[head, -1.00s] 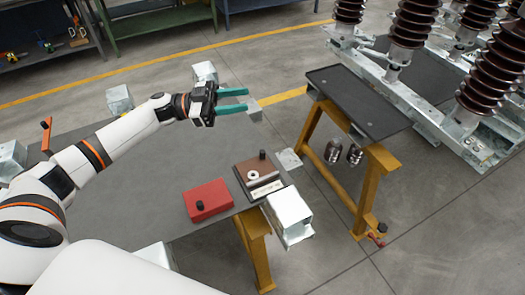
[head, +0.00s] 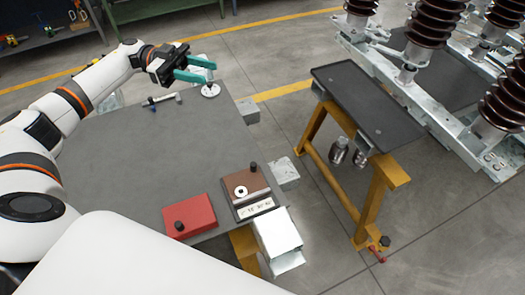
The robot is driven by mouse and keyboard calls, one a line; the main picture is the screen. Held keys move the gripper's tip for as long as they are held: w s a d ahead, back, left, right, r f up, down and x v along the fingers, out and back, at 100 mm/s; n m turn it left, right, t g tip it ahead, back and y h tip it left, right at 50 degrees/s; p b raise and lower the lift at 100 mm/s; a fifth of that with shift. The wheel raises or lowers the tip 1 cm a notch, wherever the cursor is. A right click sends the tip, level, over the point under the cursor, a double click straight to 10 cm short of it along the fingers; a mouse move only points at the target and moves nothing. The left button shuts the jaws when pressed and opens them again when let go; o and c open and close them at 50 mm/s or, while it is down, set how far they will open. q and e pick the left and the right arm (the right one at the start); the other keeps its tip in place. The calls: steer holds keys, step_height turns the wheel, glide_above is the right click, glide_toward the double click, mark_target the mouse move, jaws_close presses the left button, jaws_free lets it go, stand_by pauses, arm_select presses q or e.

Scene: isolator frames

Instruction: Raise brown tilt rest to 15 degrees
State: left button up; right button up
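The brown tilt rest (head: 255,184) sits at the right front of the grey table. It has a black knob, a white ring on its top and a pale marked strip along its front edge. Its top looks flat or nearly so; the exact angle cannot be read. My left gripper (head: 212,71) has teal fingers held apart with nothing seen between them. It is above the table's far right corner, well behind the brown rest and not touching it. My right gripper is not in view.
A red block (head: 192,214) with a black knob lies left of the brown rest. A white disc (head: 211,91) with a thin stem stands below my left gripper. A small tool (head: 160,99) lies nearby. A separate dark bench (head: 365,108) stands right, across a gap.

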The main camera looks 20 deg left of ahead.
arm_select(q)
step_height(320, 180, down, 5)
steer(key=b, duration=0.5)
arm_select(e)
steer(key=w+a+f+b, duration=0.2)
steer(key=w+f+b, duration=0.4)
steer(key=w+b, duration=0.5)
arm_select(q)
steer(key=b, duration=1.5)
glide_toward(254, 165)
steer(key=shift+a+r, duration=0.25)
steer(key=shift+a, duration=0.85)
steer(key=shift+d+f, duration=0.1)
steer(key=shift+d, duration=0.1)
steer(key=d, duration=1.1)
steer(key=shift+w+d, duration=0.3)
steer(key=shift+d, duration=0.1)
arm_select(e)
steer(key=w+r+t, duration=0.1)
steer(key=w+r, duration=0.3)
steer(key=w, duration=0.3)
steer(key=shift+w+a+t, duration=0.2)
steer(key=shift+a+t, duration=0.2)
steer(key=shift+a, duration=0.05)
arm_select(q)
jaws_close()
